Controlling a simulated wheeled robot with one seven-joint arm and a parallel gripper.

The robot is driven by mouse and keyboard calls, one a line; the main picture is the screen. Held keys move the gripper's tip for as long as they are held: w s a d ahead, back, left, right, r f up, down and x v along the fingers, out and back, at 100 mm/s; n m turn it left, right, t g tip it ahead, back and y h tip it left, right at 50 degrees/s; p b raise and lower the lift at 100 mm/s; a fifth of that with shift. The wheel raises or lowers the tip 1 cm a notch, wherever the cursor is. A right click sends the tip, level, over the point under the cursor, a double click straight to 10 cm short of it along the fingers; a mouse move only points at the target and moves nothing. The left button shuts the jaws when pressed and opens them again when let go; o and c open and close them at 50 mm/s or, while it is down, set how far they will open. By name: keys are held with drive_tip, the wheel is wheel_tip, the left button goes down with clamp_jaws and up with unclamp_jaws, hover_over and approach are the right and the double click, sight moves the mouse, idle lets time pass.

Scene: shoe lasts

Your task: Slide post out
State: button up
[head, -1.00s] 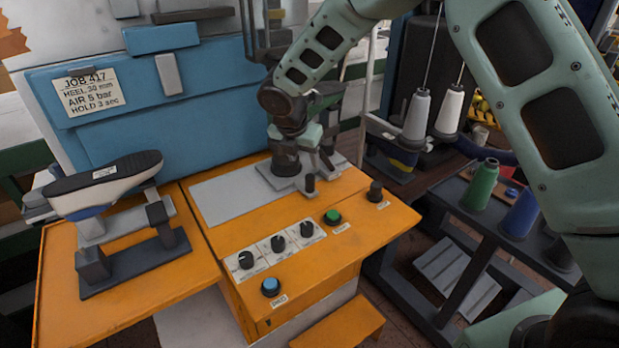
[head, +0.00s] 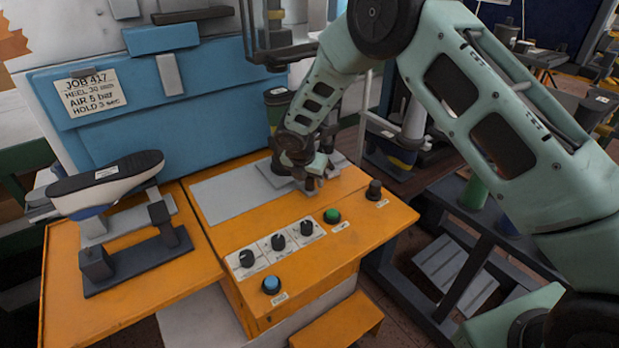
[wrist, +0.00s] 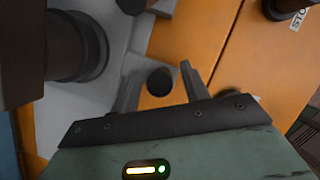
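A thick dark round post (wrist: 80,45) stands on a grey plate at the left of the wrist view. A small dark round knob (wrist: 160,81) shows between the two fingers of my gripper (wrist: 161,75). The fingers are apart, one on each side of the knob, with visible gaps, so my gripper is open. In the head view my gripper (head: 311,180) is low over the right end of the grey plate (head: 268,172) on the orange bench. There my wrist hides most of the post and the knob.
Dark control knobs (head: 278,242), a green button (head: 332,216) and a black knob (head: 374,190) stand on the orange bench top (head: 345,235) in front. A shoe on a last (head: 105,182) sits at left. A blue panel (head: 150,100) rises behind. A dark rack (head: 470,245) is at right.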

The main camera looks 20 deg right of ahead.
clamp_jaws()
drive_tip(key=s+a, duration=0.2)
drive_tip(key=a, duration=0.4)
drive_tip(key=s+a, duration=0.2)
drive_tip(key=a, duration=0.3)
drive_tip(key=s+a, duration=0.2)
drive_tip(key=a, duration=0.4)
drive_tip(key=shift+a+b, duration=0.3)
drive_tip(key=shift+b, duration=0.05)
drive_tip(key=shift+o, duration=0.6)
unclamp_jaws()
drive_tip(key=shift+a, duration=0.15)
drive_tip(key=shift+w, duration=0.1)
drive_tip(key=b+v, duration=0.2)
drive_tip(key=v, duration=1.5)
drive_tip(key=shift+r, duration=0.2)
